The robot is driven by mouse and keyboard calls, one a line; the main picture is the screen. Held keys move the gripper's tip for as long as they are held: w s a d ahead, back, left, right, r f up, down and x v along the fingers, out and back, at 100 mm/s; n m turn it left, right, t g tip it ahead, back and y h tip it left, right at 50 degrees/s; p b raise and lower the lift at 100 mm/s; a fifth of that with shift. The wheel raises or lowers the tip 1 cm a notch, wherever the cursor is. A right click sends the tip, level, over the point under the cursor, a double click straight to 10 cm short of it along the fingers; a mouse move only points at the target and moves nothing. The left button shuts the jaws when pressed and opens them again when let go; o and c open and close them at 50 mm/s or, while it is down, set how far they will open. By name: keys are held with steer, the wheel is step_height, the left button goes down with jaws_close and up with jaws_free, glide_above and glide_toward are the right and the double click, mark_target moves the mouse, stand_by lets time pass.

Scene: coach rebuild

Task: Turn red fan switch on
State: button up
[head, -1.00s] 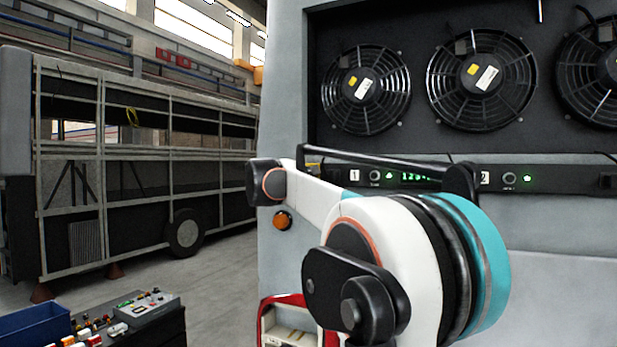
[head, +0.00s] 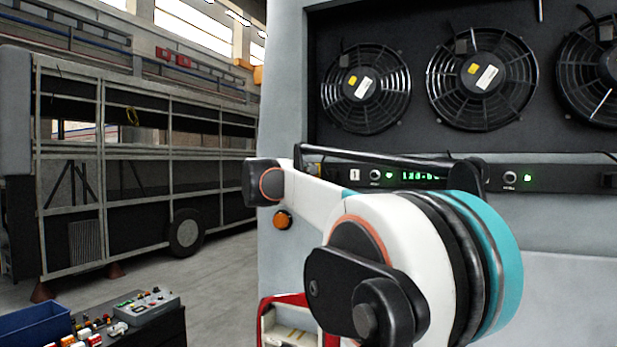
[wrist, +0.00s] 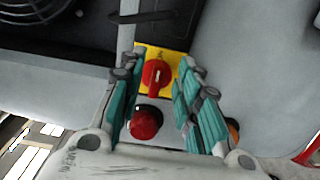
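The red fan switch (wrist: 156,74) is a rotary knob on a yellow plate (wrist: 178,62) in the wrist view. Its handle points down in that picture. My gripper (wrist: 160,68) is open, with its teal fingers to the left and right of the knob. There is a visible gap on both sides, and I cannot tell how far the fingertips are from the panel. A round red button (wrist: 146,122) sits below the switch, also between the fingers. In the head view the switch and gripper do not show; my own arm covers part of the panel.
Black fans (head: 482,80) sit in the recess of the grey housing. A control strip (head: 577,179) with green lights runs below them. An orange lamp (head: 283,220) is on the housing's left side. A control box (head: 146,306) and blue bin (head: 36,328) stand lower left.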

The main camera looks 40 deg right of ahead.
steer(key=v, duration=1)
steer(key=shift+s+a, duration=0.2)
steer(key=shift+a, duration=0.15)
steer(key=shift+f, duration=0.15)
